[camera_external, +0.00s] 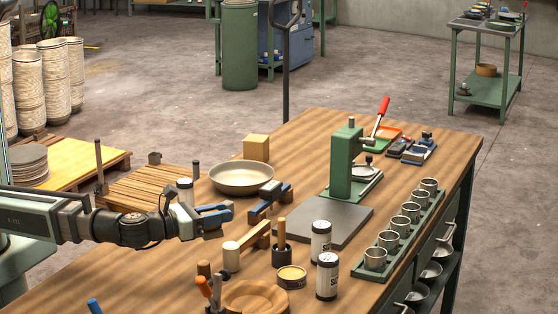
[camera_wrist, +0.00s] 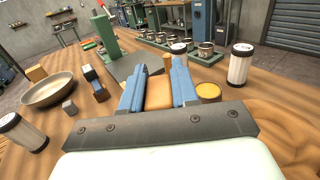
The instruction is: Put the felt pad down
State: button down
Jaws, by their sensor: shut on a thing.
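My gripper (camera_external: 222,213) reaches in from the left over the front left of the workbench in the external view. In the wrist view its two blue fingers (camera_wrist: 157,86) are closed on a tan-brown block-like piece (camera_wrist: 158,94), which I take to be the felt pad. It fills the space between the fingers and appears held above the bench top. In the external view the pad cannot be made out among the fingers. The wooden bench top (camera_external: 160,278) lies below.
A shallow bowl (camera_external: 241,178) and a blue-ended block (camera_external: 270,203) lie beyond the gripper. A grey slab (camera_external: 325,222) lies before the green press (camera_external: 347,165).

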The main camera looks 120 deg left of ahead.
jog(key=s+a+f+n+g+y, duration=0.1)
jog(key=s+a+n+g+y, duration=0.25)
jog(key=a, duration=0.85)
jog(key=shift+m+h, duration=0.35)
jog(key=shift+h, duration=0.4)
jog(key=shift+s+a+f, duration=0.15)
jog(key=shift+s+f, duration=0.2)
jog(key=shift+f, duration=1.4)
jog(key=shift+s+a+f, duration=0.1)
jog(key=shift+s+f, duration=0.2)
jog(key=shift+f, duration=1.5)
jog(key=shift+s+a+f, duration=0.15)
jog(key=shift+s+f, duration=0.2)
jog(key=shift+f, duration=1.4)
jog(key=c, duration=0.8)
grip_release()
jog(key=shift+f, duration=0.1)
jog(key=shift+c, duration=0.2)
jog(key=shift+s+d, duration=0.15)
jog(key=shift+d, duration=0.2)
jog(key=v, duration=1.1)
jog(key=shift+d, duration=0.15)
